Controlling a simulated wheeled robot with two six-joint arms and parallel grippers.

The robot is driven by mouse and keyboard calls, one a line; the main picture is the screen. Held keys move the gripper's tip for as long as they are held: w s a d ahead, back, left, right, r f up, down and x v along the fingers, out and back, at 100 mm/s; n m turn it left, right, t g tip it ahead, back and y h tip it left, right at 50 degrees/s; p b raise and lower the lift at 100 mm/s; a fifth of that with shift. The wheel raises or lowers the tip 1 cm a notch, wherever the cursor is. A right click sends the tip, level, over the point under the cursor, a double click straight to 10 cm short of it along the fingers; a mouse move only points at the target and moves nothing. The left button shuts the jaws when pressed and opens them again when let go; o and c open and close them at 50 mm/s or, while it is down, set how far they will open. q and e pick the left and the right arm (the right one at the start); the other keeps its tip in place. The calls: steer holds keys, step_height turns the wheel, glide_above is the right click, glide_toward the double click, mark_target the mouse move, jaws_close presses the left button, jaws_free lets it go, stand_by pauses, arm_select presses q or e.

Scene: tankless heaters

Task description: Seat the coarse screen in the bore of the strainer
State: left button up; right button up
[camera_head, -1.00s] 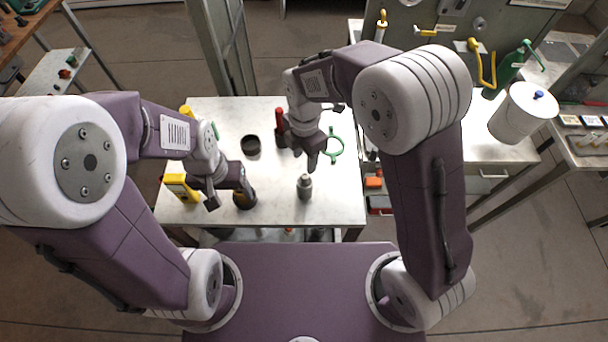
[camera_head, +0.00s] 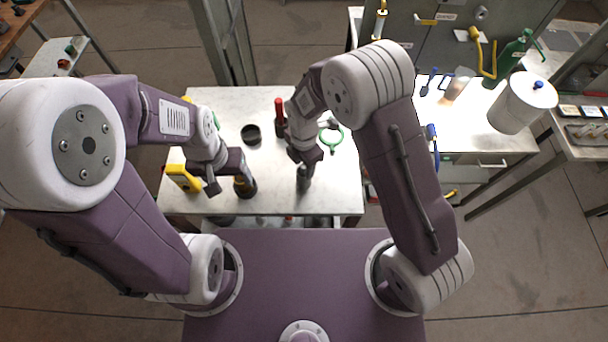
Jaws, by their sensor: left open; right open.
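A small dark grey cylinder (camera_head: 303,185) stands upright near the front middle of the white table. My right gripper (camera_head: 304,165) is open, directly over its top and hiding it; I cannot tell whether they touch. A dark cylinder with a yellow band (camera_head: 246,190) stands to the left. My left gripper (camera_head: 227,183) is open beside it, apparently empty, and partly covers it. A short black round cup or ring (camera_head: 251,134) stands farther back. I cannot tell for sure which of these is the coarse screen and which the strainer.
A yellow device (camera_head: 183,178) lies at the table's left edge. A red-handled tool (camera_head: 280,113) and a green ring (camera_head: 331,139) are near my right wrist. The white table (camera_head: 340,190) is clear at front right. A white canister (camera_head: 521,103) stands on the right bench.

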jaws_close()
stand_by(1.3)
